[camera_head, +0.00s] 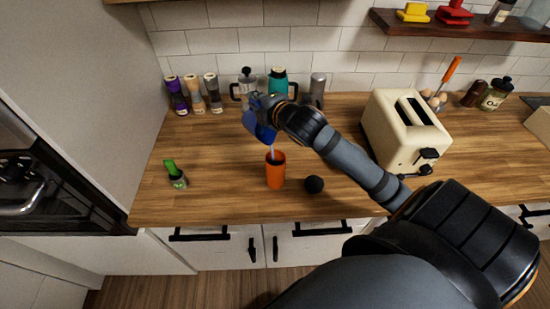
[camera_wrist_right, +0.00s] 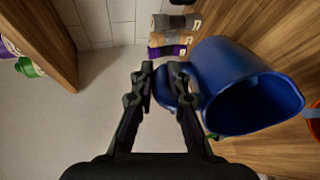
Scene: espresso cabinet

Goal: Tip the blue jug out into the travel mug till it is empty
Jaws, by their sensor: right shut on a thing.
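The blue jug (camera_head: 264,122) is held tilted in the air above the orange travel mug (camera_head: 275,174). A thin pale stream runs from the jug down to the mug's open top. My right gripper (camera_head: 272,104) is shut on the jug. In the right wrist view the fingers (camera_wrist_right: 166,82) close on the jug's handle side, and the blue jug (camera_wrist_right: 222,66) shows its dark open mouth. A sliver of the orange mug (camera_wrist_right: 316,126) is at that view's right edge. The mug stands upright on the counter. How much is left in the jug is hidden. My left gripper is out of view.
A small black round thing (camera_head: 314,184) lies right of the mug. A green-topped bottle (camera_head: 175,175) stands to the left. A cream toaster (camera_head: 405,131) is at the right. Several jars, a French press (camera_head: 247,84) and a steel canister (camera_head: 317,90) line the wall. The front counter is mostly clear.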

